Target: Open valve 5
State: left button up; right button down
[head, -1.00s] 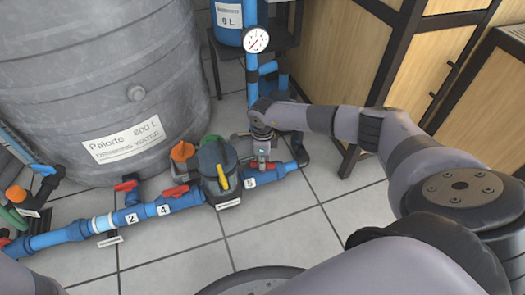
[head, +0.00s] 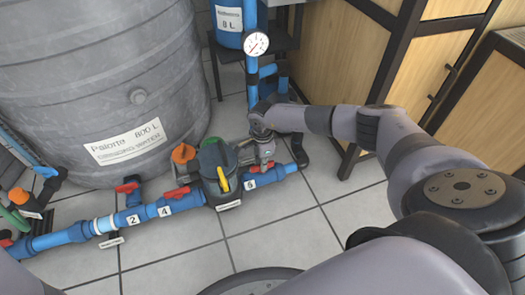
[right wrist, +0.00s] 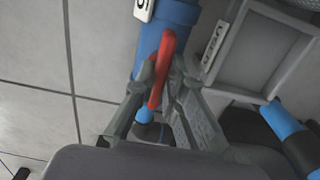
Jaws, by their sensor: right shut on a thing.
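Valve 5 sits on the blue floor pipe by the label 5 (head: 250,185), right of the dark pump (head: 218,170). Its red handle (right wrist: 164,62) shows in the right wrist view, lying roughly along the blue pipe (right wrist: 178,14). My right gripper (head: 266,162) is over the pipe close to that label. In the right wrist view its two fingers (right wrist: 160,105) stand either side of the red handle, shut on it. My left gripper is not in view.
Red-handled valves (head: 127,187) labelled 2 and 4 sit further left on the pipe. A large grey tank (head: 60,75) stands behind. A pressure gauge (head: 255,43) on a vertical blue pipe and a wooden cabinet (head: 345,60) stand behind the gripper. The front tiles are clear.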

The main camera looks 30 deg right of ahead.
jog(key=c, duration=1.7)
grip_release()
jog(key=shift+o, duration=0.2)
jog(key=shift+r, duration=0.1)
notch_tip(320, 180, up, 12)
jog(key=shift+s, duration=0.1)
